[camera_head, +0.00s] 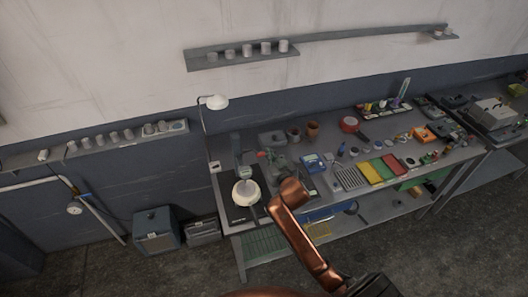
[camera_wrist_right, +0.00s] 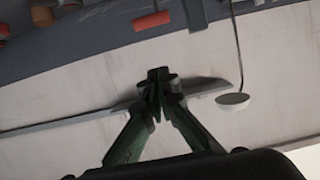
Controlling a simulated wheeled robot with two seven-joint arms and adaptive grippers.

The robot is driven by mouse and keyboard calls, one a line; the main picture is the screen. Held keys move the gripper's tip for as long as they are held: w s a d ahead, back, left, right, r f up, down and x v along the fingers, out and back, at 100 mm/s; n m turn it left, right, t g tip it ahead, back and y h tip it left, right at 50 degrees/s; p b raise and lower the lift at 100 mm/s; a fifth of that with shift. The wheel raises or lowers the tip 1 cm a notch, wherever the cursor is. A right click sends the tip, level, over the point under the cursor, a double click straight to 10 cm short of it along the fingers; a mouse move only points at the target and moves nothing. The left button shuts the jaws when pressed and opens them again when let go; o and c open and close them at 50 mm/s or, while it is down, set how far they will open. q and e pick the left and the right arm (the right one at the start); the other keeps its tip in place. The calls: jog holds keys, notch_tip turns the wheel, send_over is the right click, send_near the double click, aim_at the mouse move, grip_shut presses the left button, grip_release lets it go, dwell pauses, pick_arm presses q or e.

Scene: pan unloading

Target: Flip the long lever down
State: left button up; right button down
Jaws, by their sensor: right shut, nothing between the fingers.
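My right gripper (camera_wrist_right: 158,82) shows in the right wrist view with its dark green fingers together and empty. In the head view my copper right arm reaches over the front of the workbench (camera_head: 238,236), and its far end is beside a grey upright device with a round white part (camera_head: 246,192). A small red piece (camera_head: 262,154) is near that device. In the wrist view a red cylinder (camera_wrist_right: 151,21) is beyond the fingertips, apart from them. I cannot tell which part is the long lever. My left gripper is not in view.
A white lamp (camera_head: 215,102) stands at the bench's back left; it also shows in the wrist view (camera_wrist_right: 233,99). A wall shelf (camera_head: 205,61) holds several cups.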

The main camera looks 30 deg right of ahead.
jog(key=p+x, duration=0.2)
jog(key=x, duration=0.7)
jog(key=shift+w, duration=0.2)
jog(key=f, duration=0.1)
jog(key=s+f, duration=0.1)
jog(key=p, duration=0.1)
jog(key=shift+s+a+f, duration=0.15)
jog(key=shift+s+f, duration=0.15)
jog(key=shift+f, duration=0.1)
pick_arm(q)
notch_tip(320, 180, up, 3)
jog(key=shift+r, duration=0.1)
pick_arm(e)
jog(key=shift+s+a+f, duration=0.1)
jog(key=shift+s+f, duration=0.1)
jog(key=shift+f, duration=0.2)
